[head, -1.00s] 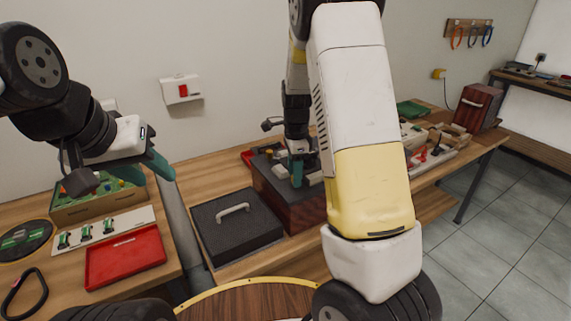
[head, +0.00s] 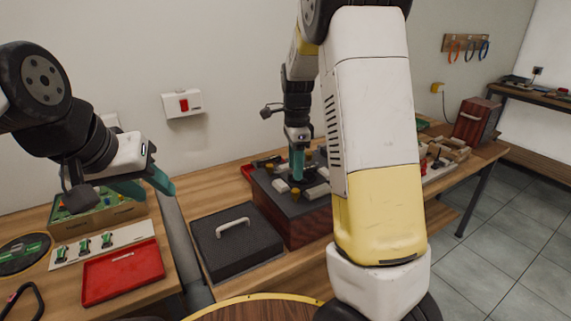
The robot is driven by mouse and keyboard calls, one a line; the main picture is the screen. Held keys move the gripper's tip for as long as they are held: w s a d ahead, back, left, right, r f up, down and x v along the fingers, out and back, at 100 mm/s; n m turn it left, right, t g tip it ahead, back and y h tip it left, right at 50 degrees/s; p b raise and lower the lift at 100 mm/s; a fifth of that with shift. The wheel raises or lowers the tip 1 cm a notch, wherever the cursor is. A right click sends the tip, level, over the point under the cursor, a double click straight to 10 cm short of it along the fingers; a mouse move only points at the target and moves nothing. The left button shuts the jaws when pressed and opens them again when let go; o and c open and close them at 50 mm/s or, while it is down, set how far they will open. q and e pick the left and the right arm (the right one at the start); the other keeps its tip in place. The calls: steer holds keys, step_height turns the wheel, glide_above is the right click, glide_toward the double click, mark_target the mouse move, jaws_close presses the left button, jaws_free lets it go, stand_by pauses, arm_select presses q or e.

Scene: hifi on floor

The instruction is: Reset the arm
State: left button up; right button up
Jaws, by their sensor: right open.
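My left gripper (head: 152,188) hangs at the left above the table, with its two teal fingers apart and nothing between them. My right gripper (head: 297,178) points down over the hifi unit (head: 303,222), a box with reddish wooden sides and a dark top. The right fingers are open but overlap in this view. I cannot tell whether their tips touch anything on the unit. Small pale blocks and brassy knobs show on its top around the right gripper. My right forearm covers the unit's right part.
A dark grey lid with a pale handle (head: 245,250) lies left of the hifi unit. A red tray (head: 122,272) and a white board with green pieces (head: 66,251) lie at the left. A red cabinet (head: 474,122) stands at the far right. Tiled floor (head: 520,225) is free at the right.

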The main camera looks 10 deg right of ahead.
steer(key=s+r+n+t, duration=0.2)
steer(key=s+r+n, duration=0.2)
steer(key=s+n, duration=0.2)
steer(key=s+a+r+n+t+y, duration=0.1)
steer(key=s+r+n, duration=0.3)
steer(key=s, duration=0.6)
steer(key=s+a+r+n+t+y, duration=0.1)
steer(key=s+r+n+t, duration=0.2)
steer(key=s+r+n, duration=0.2)
steer(key=shift+s+n, duration=1.5)
steer(key=shift+n, duration=0.2)
steer(key=shift+a, duration=0.1)
